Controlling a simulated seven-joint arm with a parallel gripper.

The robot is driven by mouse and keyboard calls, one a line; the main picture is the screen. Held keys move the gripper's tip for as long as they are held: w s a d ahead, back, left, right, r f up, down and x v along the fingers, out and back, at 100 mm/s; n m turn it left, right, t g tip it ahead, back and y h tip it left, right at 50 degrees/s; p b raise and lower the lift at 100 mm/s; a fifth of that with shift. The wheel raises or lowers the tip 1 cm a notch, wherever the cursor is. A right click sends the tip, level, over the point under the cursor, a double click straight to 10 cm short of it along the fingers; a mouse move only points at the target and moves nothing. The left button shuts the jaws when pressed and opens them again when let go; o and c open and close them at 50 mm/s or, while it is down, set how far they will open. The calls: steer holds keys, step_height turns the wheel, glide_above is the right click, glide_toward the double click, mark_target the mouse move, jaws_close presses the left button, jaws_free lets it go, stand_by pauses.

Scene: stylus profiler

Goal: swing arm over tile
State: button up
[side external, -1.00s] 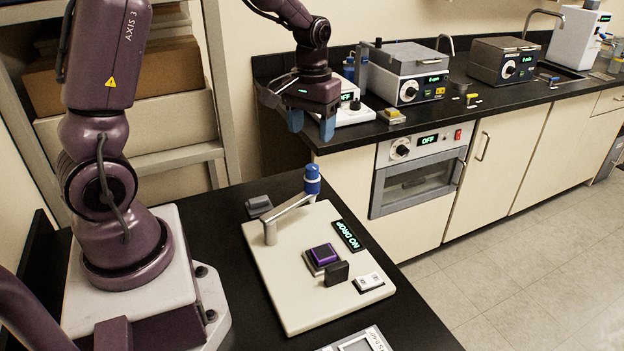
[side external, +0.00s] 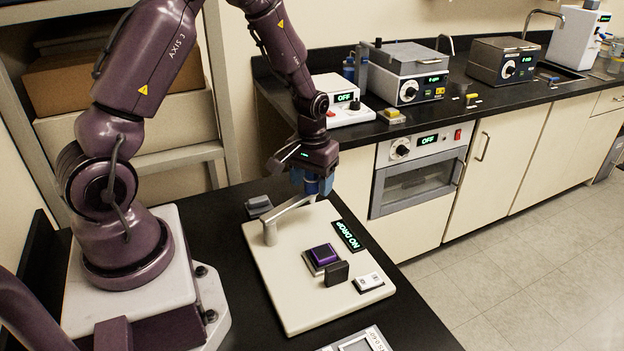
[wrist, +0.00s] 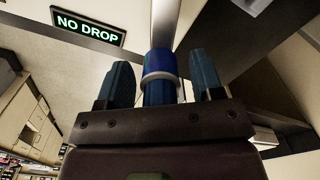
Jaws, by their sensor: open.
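The profiler's swing arm (side external: 288,213) is a grey bar on a post at the left rear of the cream base plate (side external: 290,285). It points back and right, away from the tile. The blue knob at its free end (wrist: 162,68) stands between the two blue fingers of my gripper (wrist: 162,88) in the wrist view, with a gap on each side. In the side view my gripper (side external: 312,186) is low over that end and largely hides the knob. The purple tile (side external: 322,254) sits on a dark square holder near the plate's middle.
A display reading NO DROP (side external: 349,236) is on the plate's right edge. A dark upright block (side external: 336,273) and a white rocker switch (side external: 368,282) are near the tile. A small dark grey item (side external: 258,206) lies left of the arm.

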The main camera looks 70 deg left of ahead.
jaws_close()
steer(key=shift+w+d+m, duration=0.15)
steer(key=shift+d+m, duration=0.5)
steer(key=shift+w+d+m, duration=0.15)
steer(key=shift+d+m, duration=0.45)
steer(key=shift+m, duration=0.05)
steer(key=d+m, duration=0.3)
steer(key=s+d+m, duration=0.1)
steer(key=d+m, duration=0.3)
steer(key=shift+s, duration=0.2)
steer(key=shift+s+d+m, duration=0.35)
steer(key=shift+d+m, duration=0.15)
steer(key=shift+m, duration=0.1)
steer(key=shift+s+d+m, duration=0.3)
steer(key=shift+d+m, duration=0.2)
steer(key=shift+m, duration=0.1)
steer(key=shift+s+d+m, duration=0.7)
steer(key=shift+m, duration=0.4)
steer(key=shift+s, duration=0.15)
jaws_free()
